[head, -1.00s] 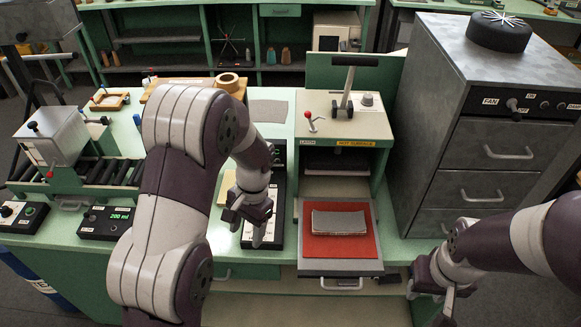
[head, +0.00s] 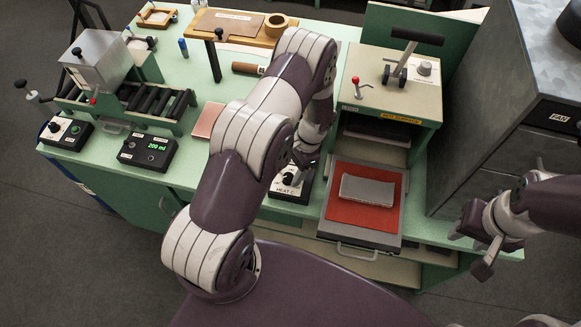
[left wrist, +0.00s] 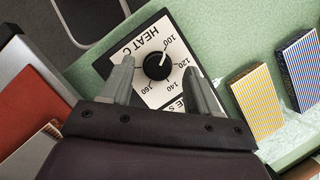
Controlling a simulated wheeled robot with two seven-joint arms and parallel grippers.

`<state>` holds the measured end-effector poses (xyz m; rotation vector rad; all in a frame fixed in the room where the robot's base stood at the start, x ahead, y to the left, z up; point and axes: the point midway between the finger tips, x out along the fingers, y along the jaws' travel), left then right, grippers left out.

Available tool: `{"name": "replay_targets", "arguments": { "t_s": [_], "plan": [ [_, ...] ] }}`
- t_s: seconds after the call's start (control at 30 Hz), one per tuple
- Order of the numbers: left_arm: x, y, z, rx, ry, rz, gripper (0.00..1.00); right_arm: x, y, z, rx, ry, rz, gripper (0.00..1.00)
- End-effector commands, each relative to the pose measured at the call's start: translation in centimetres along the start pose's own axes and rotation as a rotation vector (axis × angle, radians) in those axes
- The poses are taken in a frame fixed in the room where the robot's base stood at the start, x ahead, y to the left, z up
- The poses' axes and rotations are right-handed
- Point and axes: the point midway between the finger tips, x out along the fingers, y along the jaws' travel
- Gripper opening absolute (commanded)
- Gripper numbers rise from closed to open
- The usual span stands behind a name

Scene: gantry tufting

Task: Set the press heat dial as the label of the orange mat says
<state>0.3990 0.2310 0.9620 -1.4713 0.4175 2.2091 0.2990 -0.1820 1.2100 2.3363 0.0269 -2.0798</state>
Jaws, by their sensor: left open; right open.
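The heat dial is a black knob (left wrist: 157,66) on a white panel marked HEAT C (left wrist: 140,42), with numbers from 100 to 160. Its white pointer points near 100. My left gripper (left wrist: 157,68) is open, its fingers on either side of the knob; contact cannot be told. In the head view my left gripper (head: 303,160) is over the dial panel (head: 291,194), partly hiding it. The press (head: 392,92) stands to its right. I cannot tell which sheet is the orange mat, and no mat label is readable. My right gripper (head: 480,250) is open and empty at the right.
The press's pulled-out tray (head: 345,238) holds a red sheet (head: 350,208) with a grey pad (head: 368,190). Yellow-striped (left wrist: 257,88) and blue-striped (left wrist: 300,70) blocks stand near the panel. A grey cabinet (head: 500,100) is on the right.

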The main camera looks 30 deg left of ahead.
Motion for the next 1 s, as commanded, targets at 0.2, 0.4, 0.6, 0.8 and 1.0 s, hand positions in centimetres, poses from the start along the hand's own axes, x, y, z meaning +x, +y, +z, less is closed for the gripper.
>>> {"name": "replay_targets", "arguments": {
  "t_s": [0.2, 0.4, 0.6, 0.8, 1.0],
  "plan": [
    [1.06, 0.01, 0.0, -0.001, 0.001, 0.0, 0.61, -0.39, 0.0, -0.02, 0.0, 0.0, 0.0, 0.43],
    [1.11, 0.01, -0.03, -0.001, 0.001, 0.0, 0.61, -0.35, 0.0, -0.02, 0.0, 0.0, 0.0, 0.43],
    [1.09, 0.0, -0.02, -0.001, 0.001, 0.0, 0.07, -0.35, 0.0, -0.03, 0.0, 0.0, 0.0, 0.43],
    [1.07, 0.01, 0.01, 0.006, 0.0, -0.003, 0.07, -0.3, 0.0, -0.02, 0.0, 0.0, 0.0, 0.43],
    [1.15, 0.07, -0.03, 0.06, 0.0, -0.025, 0.07, 0.15, 0.0, 0.03, 0.0, 0.0, 0.0, 0.43]
  ]
}}
